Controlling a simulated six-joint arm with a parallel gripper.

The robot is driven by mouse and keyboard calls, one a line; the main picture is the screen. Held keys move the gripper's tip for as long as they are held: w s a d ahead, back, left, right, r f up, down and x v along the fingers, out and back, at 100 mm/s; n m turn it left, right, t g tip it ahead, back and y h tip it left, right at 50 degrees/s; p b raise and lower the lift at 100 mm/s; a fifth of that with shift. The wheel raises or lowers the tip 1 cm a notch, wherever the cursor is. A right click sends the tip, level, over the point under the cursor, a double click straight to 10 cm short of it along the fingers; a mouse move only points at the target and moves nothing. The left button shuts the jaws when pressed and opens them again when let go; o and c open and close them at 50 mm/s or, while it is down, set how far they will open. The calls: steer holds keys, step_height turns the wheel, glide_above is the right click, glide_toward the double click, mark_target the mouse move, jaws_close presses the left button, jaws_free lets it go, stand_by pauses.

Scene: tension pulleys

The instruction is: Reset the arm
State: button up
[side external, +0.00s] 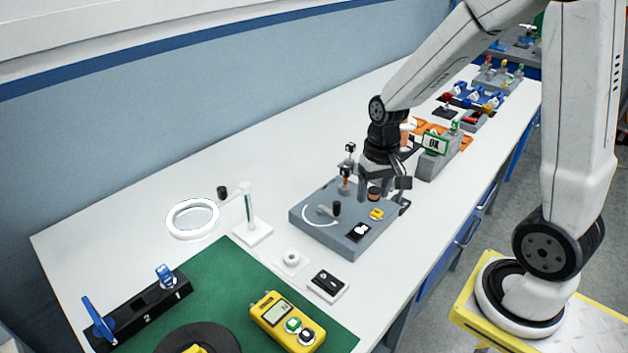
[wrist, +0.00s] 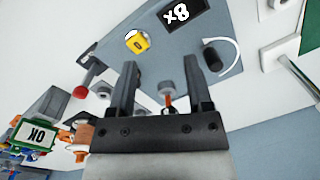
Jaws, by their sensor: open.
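My gripper (side external: 375,193) is open, pointing down over the grey pulley board (side external: 310,231). In the wrist view, the two dark fingers of my gripper (wrist: 160,62) stand wide apart with nothing held between them. The board carries a yellow block (side external: 376,214), a black label plate (side external: 357,232), a short black peg (side external: 337,208) and a white curved strip (side external: 318,213). The wrist view also shows the yellow block (wrist: 137,42), the label (wrist: 184,12) marked "x8" and an orange-tipped post (wrist: 168,102). I cannot tell my gripper's exact height above the board.
A grey block with a green "OK" display (side external: 435,144) stands behind my gripper. A white ring (side external: 192,218) and a white stand (side external: 250,228) lie left of the board. A yellow meter (side external: 288,320) rests on the green mat (side external: 225,285). Bare table lies at left.

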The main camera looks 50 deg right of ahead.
steer(key=s+a+n+t, duration=0.2)
steer(key=s+a+n, duration=0.1)
steer(key=a+n, duration=0.2)
steer(key=shift+s+a+h, duration=0.2)
steer(key=shift+a+h, duration=0.2)
steer(key=shift+a, duration=0.45)
